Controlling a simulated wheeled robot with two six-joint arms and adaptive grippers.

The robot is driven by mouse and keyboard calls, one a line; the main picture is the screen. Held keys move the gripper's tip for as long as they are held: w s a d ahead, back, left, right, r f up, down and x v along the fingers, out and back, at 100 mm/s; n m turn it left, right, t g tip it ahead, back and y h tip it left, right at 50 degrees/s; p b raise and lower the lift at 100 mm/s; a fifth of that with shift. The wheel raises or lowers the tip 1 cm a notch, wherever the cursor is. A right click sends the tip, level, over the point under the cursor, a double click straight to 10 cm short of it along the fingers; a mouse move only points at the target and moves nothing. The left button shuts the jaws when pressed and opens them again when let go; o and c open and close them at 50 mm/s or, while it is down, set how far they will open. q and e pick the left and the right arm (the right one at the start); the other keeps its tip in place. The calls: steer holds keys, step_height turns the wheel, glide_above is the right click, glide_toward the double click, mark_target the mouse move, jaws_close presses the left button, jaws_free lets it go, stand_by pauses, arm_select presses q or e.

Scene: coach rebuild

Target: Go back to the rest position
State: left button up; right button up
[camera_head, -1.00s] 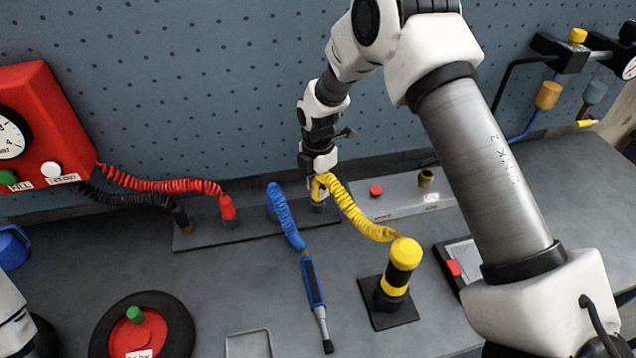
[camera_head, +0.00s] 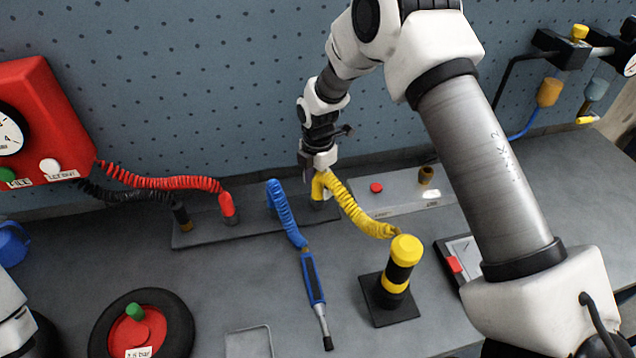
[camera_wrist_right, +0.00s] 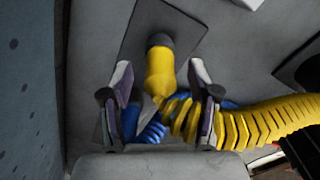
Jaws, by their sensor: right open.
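My right gripper (camera_head: 312,172) is at the plug end of the yellow coiled hose (camera_head: 358,218), at the right end of the dark socket strip (camera_head: 252,232). In the right wrist view my right gripper (camera_wrist_right: 160,72) is open. Its two fingers stand apart on either side of the yellow plug (camera_wrist_right: 159,75), with gaps between. The yellow plug sits upright at the strip, and its hose runs off to the right. Part of my left arm shows at the lower left edge of the head view, but its gripper is out of the picture.
A blue hose (camera_head: 282,210) with a blue-handled tool (camera_head: 313,280) lies in front of the strip. A yellow-black post (camera_head: 401,265) stands right of it. A wheel (camera_head: 180,325) lies at front left. A red gauge box (camera_head: 50,115) hangs on the pegboard wall (camera_head: 215,70) behind.

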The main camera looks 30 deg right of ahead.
step_height(320, 180, up, 12)
steer(key=shift+f, duration=0.15)
